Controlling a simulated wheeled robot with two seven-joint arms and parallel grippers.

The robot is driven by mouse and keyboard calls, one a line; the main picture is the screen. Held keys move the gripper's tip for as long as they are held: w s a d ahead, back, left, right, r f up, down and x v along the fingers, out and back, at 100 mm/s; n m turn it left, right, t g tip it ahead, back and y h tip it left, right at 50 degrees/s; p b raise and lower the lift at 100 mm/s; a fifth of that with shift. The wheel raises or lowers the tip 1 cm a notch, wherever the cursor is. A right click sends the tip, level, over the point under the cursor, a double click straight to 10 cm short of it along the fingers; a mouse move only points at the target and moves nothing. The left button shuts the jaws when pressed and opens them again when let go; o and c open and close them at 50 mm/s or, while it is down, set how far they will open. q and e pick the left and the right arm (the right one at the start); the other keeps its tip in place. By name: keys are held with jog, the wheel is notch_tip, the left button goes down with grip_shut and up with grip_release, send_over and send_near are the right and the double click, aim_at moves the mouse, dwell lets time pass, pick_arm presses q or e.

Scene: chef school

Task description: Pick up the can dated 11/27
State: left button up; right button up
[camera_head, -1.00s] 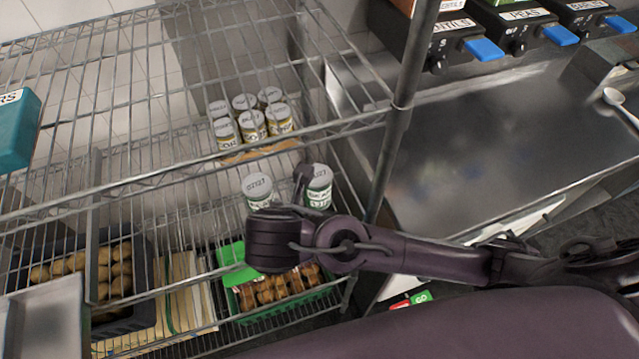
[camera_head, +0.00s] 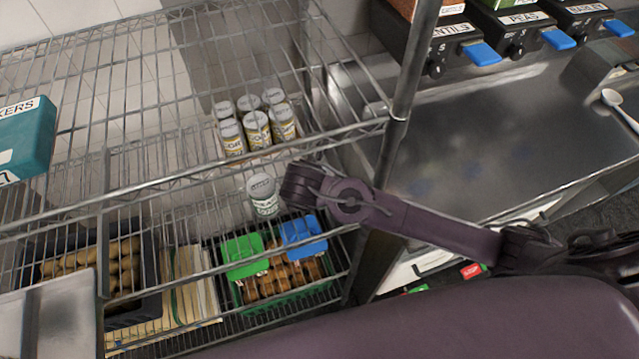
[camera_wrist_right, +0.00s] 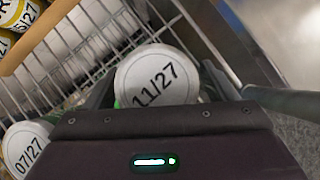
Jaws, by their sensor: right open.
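The white lid of the can dated 11/27 (camera_wrist_right: 157,76) shows in the right wrist view, straight ahead of my right gripper (camera_wrist_right: 160,88). My right gripper is open, with a dark finger on each side of this can; I cannot tell whether they touch it. In the head view this can is hidden behind my right wrist. My left gripper is not in view.
Several cans (camera_head: 255,125) stand grouped on the wire rack (camera_head: 190,165) further back. Below are a green crate (camera_head: 300,296) with green and blue items on top, and a dark crate of potatoes (camera_head: 135,310). A rack post (camera_head: 400,110) stands right, beside a steel counter (camera_head: 480,140).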

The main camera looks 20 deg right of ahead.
jog(key=shift+a, duration=0.1)
jog(key=shift+c, duration=0.7)
jog(key=c, duration=1.1)
jog(key=shift+c, duration=0.2)
